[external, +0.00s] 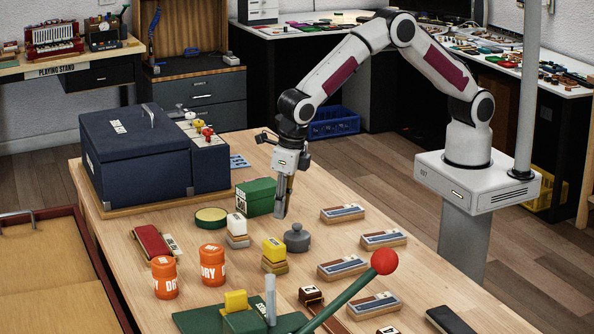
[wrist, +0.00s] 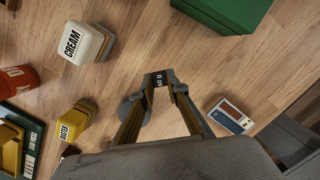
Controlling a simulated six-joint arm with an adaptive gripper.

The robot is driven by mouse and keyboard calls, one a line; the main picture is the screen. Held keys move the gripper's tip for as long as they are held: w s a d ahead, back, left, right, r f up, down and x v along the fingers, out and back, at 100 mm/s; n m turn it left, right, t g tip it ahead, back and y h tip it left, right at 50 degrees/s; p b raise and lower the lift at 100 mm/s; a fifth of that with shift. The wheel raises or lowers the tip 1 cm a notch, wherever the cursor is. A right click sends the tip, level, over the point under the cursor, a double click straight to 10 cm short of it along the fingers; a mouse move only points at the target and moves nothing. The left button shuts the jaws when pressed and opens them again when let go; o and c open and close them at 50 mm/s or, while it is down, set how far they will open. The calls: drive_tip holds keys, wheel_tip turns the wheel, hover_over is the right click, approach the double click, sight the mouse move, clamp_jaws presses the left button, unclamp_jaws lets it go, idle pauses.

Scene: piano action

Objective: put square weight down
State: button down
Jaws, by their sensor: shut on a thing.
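My gripper (external: 281,208) points down over the wooden table, between the green box and the grey round weight. In the wrist view my gripper (wrist: 161,82) is shut on a small dark square weight (wrist: 158,80) with a white gram label. Only its labelled face shows clearly between the fingertips. In the external view the weight is too small to tell from the grey fingertips. Whether it touches the table is unclear. The grey round weight with a knob (external: 297,238) stands just in front; it is partly hidden by a finger in the wrist view (wrist: 129,110).
The green box (external: 258,197) stands close behind to the left. A white block labelled CREAM (wrist: 82,42) and a yellow-topped block (external: 274,250) stand nearby on the left. Several flat grey-topped blocks (external: 342,214) lie to the right. Bare tabletop (external: 315,185) lies behind and right.

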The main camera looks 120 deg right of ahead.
drive_tip(key=shift+f, duration=1.85)
drive_tip(key=shift+f, duration=0.15)
drive_tip(key=c, duration=2)
unclamp_jaws()
drive_tip(key=shift+s+a+r, duration=0.15)
drive_tip(key=shift+r, duration=1.15)
drive_tip(key=shift+s+a+r, duration=0.1)
drive_tip(key=shift+s+r, duration=0.05)
drive_tip(key=shift+r, duration=1.1)
drive_tip(key=shift+s+a+r, duration=0.15)
drive_tip(key=shift+r, duration=1.15)
drive_tip(key=shift+r, duration=0.15)
